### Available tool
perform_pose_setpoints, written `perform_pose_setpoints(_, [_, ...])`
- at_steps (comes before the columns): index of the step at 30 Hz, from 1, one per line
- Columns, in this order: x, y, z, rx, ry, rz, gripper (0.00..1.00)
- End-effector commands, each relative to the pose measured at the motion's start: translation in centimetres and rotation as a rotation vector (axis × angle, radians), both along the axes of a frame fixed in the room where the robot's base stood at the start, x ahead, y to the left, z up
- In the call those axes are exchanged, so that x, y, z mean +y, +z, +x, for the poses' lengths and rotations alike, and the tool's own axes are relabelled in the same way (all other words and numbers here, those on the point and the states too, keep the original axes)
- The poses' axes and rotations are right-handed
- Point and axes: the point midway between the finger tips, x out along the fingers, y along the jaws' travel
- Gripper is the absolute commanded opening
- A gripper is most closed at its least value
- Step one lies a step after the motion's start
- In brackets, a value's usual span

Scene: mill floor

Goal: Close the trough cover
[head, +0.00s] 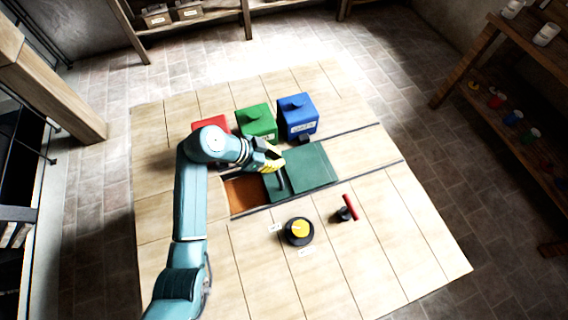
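The green trough cover (311,169) lies between two dark rails on the wooden table, with an upright handle (282,181) near its left end. Left of it, part of the trough (243,195) is uncovered and shows an orange-brown inside. My gripper (274,167), with yellow fingers, is over the left part of the cover, close to the handle's far end. I cannot tell whether it touches the handle or how far its fingers are apart.
Red (209,126), green (257,122) and blue (297,115) boxes stand behind the trough, close to my arm. In front are a black dial with a yellow top (299,231) and a red-handled lever (349,208). The table's front right is clear.

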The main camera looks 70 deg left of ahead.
Motion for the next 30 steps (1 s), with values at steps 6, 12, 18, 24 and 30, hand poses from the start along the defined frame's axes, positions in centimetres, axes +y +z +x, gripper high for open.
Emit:
perform_pose_setpoints(6, [0.0, -3.5, 3.2, 0.001, -0.003, -0.002, 0.00])
perform_pose_setpoints(12, [0.1, -6.7, 6.2, 0.002, -0.003, -0.002, 0.00])
perform_pose_setpoints(18, [0.1, -7.0, 2.7, 0.002, 0.002, -0.001, 0.00])
perform_pose_setpoints(24, [0.1, -7.1, 2.0, 0.001, -0.001, 0.001, 0.00])
perform_pose_setpoints(30, [0.0, -7.1, 2.0, 0.001, -0.001, 0.001, 0.00])
